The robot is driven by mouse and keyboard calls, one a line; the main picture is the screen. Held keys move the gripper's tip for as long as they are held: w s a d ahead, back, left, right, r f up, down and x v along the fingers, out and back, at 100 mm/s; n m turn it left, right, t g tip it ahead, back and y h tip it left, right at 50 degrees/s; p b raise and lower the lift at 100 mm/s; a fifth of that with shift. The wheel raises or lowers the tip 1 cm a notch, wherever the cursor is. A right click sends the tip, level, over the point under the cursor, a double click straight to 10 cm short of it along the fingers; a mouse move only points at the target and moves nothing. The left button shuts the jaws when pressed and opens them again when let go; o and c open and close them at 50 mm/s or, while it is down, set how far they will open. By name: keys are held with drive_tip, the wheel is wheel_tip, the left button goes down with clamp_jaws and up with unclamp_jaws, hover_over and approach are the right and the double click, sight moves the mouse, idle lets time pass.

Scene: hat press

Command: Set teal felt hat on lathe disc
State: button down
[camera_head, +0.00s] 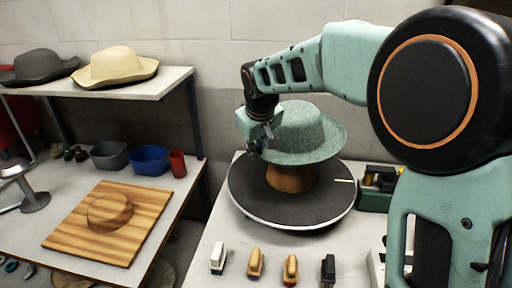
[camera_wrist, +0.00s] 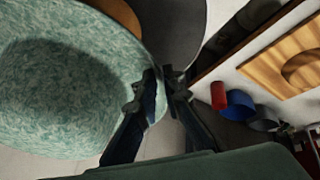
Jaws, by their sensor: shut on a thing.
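The teal felt hat (camera_head: 298,130) is upright over the round black lathe disc (camera_head: 253,205) in the head view. A brown wooden block (camera_head: 290,179) stands on the disc under the hat; whether the hat rests on it or hangs just above cannot be told. My gripper (camera_head: 262,143) is at the hat's left brim edge. In the wrist view, the fingers (camera_wrist: 163,85) are shut on the brim of the hat (camera_wrist: 75,85), which fills the left side. The disc (camera_wrist: 175,30) shows beyond the fingertips.
Several brushes, one a white-topped brush (camera_head: 218,257), line the table's front. A green box (camera_head: 375,195) stands right of the disc. On the left table are a wooden board (camera_head: 75,235), a blue bowl (camera_head: 149,159) and a red cup (camera_head: 178,163). A shelf above holds a cream hat (camera_head: 116,66) and a grey hat (camera_head: 40,66).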

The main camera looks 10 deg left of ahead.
wheel_tip(320, 180, down, 12)
drive_tip(key=b, duration=0.8)
drive_tip(key=shift+f+b, duration=0.85)
drive_tip(key=c, duration=2)
unclamp_jaws()
drive_tip(key=shift+o, duration=0.2)
